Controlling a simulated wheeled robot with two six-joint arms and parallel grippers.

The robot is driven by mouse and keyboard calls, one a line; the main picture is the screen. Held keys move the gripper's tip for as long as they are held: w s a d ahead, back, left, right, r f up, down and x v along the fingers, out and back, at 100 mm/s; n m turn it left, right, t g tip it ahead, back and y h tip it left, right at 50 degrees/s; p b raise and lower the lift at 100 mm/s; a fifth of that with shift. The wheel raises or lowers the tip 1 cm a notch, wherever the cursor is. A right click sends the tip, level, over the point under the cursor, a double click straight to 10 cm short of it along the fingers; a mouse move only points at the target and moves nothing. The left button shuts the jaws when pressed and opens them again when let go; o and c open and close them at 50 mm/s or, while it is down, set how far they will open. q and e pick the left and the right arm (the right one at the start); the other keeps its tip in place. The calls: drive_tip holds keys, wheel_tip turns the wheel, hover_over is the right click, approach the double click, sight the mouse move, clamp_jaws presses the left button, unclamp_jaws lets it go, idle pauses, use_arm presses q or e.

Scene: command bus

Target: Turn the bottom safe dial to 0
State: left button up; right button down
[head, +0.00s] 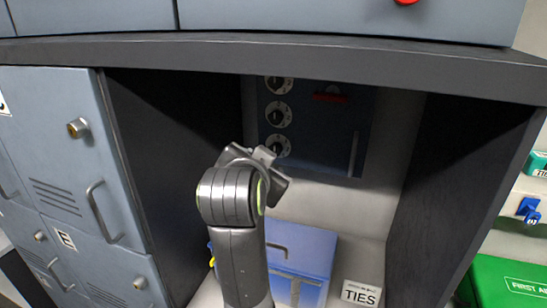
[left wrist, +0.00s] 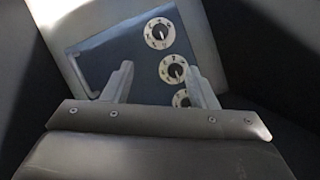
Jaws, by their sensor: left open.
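The blue safe (head: 318,130) is set in a recess under the counter, with a column of three white-faced dials on its left side. The bottom dial (head: 277,147) is partly hidden behind my left gripper (head: 268,168). The left wrist view is turned over, so the bottom dial (left wrist: 159,33) is the uppermost one there, and its knob and markings show, though the marks are too small to read surely. My left gripper (left wrist: 160,66) is open and empty, with its fingers apart before the safe, below the bottom dial in that picture and not touching it. My right gripper is out of view.
A dark counter edge (head: 270,56) overhangs the recess, with dark walls on both sides. A blue box (head: 303,248) and a TIES label (head: 361,293) are below the safe. Lockers (head: 68,165) stand left; a green first aid box (head: 510,285) is at right.

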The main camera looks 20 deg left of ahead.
use_arm(q)
drive_tip(key=s+a+f+n+g, duration=0.15)
drive_tip(key=s+a+f, duration=0.25)
drive_tip(key=f, duration=0.8)
drive_tip(key=s+a+f+n+g, duration=0.1)
drive_tip(key=s+a+f+g, duration=0.3)
drive_tip(key=f, duration=0.7)
drive_tip(key=s+a+f+n+g, duration=0.1)
drive_tip(key=s+a+f+g, duration=0.15)
drive_tip(key=s+f, duration=0.65)
drive_tip(key=s+a+f+n+g, duration=0.1)
drive_tip(key=s+a+f+g, duration=0.15)
drive_tip(key=s+f, duration=0.7)
drive_tip(key=s+a+f+b, duration=0.1)
drive_tip(key=s+f+b, duration=0.15)
drive_tip(key=f, duration=1.15)
drive_tip(key=s+a+f+b, duration=0.1)
drive_tip(key=s+f+b, duration=0.15)
drive_tip(key=f, duration=1.15)
drive_tip(key=s+d+f+g+h+b, duration=0.1)
drive_tip(key=s+f+b, duration=0.3)
drive_tip(key=s+f, duration=1)
wheel_tip(320, 180, down, 4)
drive_tip(key=shift+d+g, duration=0.4)
drive_tip(key=shift+g, duration=0.15)
